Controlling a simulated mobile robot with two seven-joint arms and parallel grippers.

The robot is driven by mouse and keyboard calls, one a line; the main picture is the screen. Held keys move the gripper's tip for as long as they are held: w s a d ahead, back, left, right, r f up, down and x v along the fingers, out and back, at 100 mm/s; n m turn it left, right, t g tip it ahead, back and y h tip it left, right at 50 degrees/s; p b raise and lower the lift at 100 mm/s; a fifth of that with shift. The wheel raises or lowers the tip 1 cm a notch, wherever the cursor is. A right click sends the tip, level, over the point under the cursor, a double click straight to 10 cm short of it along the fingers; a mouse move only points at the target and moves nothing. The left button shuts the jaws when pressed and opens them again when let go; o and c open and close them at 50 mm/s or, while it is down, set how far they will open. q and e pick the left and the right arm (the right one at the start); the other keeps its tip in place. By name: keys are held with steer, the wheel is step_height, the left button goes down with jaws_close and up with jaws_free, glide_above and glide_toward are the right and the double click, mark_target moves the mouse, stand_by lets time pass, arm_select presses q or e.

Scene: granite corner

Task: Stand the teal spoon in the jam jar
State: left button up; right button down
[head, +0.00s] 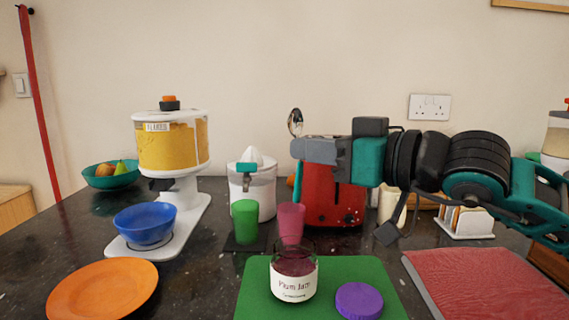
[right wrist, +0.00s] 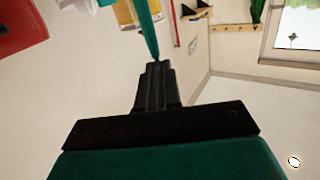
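The jam jar (head: 293,281), glass with a "Plum Jam" label and dark jam inside, stands upright and open on a green mat (head: 252,293). Its mouth is empty. A purple lid (head: 358,301) lies beside it. My right gripper (head: 298,150) is up behind and above the jar, in front of the red toaster. In the right wrist view its fingers (right wrist: 155,68) are closed on the teal spoon (right wrist: 150,28). A shiny metal shape, apparently the spoon's bowl, rises above the fingertips in the head view. My left gripper is out of view.
A pink cup (head: 291,221) stands just behind the jar, with a green cup (head: 245,222) and white juicer (head: 262,188) left of it. The toaster (head: 329,203) is behind. An orange plate (head: 103,291) and blue bowl (head: 145,223) are left, a red book (head: 483,284) right.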

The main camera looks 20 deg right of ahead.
arm_select(q)
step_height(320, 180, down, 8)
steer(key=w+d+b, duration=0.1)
steer(key=b, duration=1)
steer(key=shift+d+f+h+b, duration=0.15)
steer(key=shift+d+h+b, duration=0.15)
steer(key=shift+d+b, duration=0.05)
arm_select(e)
step_height(320, 180, down, 12)
steer(key=shift+s+a+y, duration=0.25)
steer(key=shift+s+y, duration=0.05)
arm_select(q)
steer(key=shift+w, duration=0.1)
arm_select(e)
steer(key=shift+r, duration=0.1)
steer(key=c, duration=1.2)
jaws_free()
steer(key=shift+c, duration=0.2)
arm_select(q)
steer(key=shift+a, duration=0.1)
